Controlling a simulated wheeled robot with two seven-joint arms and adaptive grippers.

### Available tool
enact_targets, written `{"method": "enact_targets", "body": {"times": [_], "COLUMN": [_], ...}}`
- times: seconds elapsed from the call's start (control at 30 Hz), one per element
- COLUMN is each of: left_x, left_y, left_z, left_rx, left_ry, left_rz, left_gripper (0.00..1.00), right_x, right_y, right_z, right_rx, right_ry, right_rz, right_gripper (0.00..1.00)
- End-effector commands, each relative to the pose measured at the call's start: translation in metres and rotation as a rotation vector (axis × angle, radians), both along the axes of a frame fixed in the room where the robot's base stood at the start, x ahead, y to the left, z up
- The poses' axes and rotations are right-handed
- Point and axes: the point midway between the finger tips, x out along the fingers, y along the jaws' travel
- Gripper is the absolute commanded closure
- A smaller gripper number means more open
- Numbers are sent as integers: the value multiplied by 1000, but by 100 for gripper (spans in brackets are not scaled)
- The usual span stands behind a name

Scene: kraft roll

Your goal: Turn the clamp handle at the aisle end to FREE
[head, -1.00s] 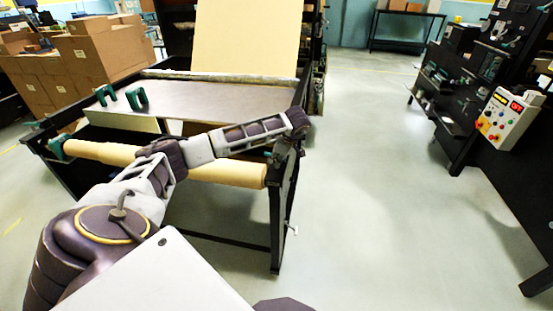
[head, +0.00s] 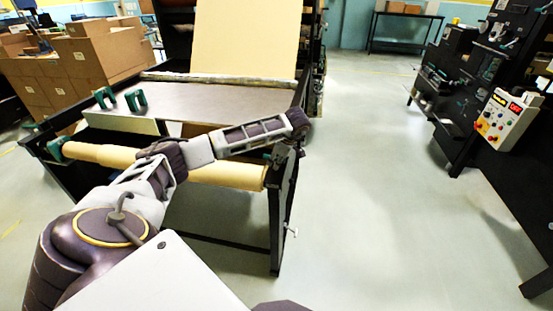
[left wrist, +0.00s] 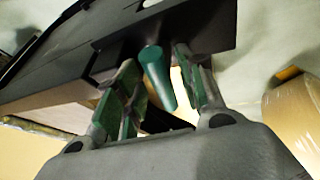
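The clamp handle (left wrist: 157,75) is a green rounded grip, seen in the left wrist view in front of a dark metal plate (left wrist: 205,25). My left gripper (left wrist: 158,88) is open, with green-padded fingers on either side of the handle. Gaps show between the pads and the handle, so it is not gripped. In the head view my left gripper (head: 281,153) is small and partly hidden at the aisle end of the kraft roll (head: 225,173). No FREE marking is readable. My right gripper is not in view.
The roll lies across the front of a black-framed table (head: 215,100). Two green clamps (head: 135,100) stand on the tabletop. A small lever (head: 292,232) sticks out from the table leg. Cartons (head: 85,60) are stacked at left. A control box (head: 500,120) is at right. The aisle floor is clear.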

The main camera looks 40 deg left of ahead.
Motion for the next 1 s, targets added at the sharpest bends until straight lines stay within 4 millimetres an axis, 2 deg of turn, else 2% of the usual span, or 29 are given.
{"method": "enact_targets", "body": {"times": [0.17, 0.37, 0.8, 1.0], "left_x": [0, -1, -2, -3], "left_y": [-3, -11, -38, -47], "left_z": [5, 23, 81, 100], "left_rx": [-1, 0, -1, -1], "left_ry": [0, -2, -3, -3], "left_rz": [-1, -2, -2, -2], "left_gripper": [61, 61, 61, 61], "right_x": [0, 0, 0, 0], "right_y": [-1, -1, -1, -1], "right_z": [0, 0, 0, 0], "right_rx": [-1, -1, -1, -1], "right_ry": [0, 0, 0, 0], "right_rz": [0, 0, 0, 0], "right_gripper": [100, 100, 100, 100]}}
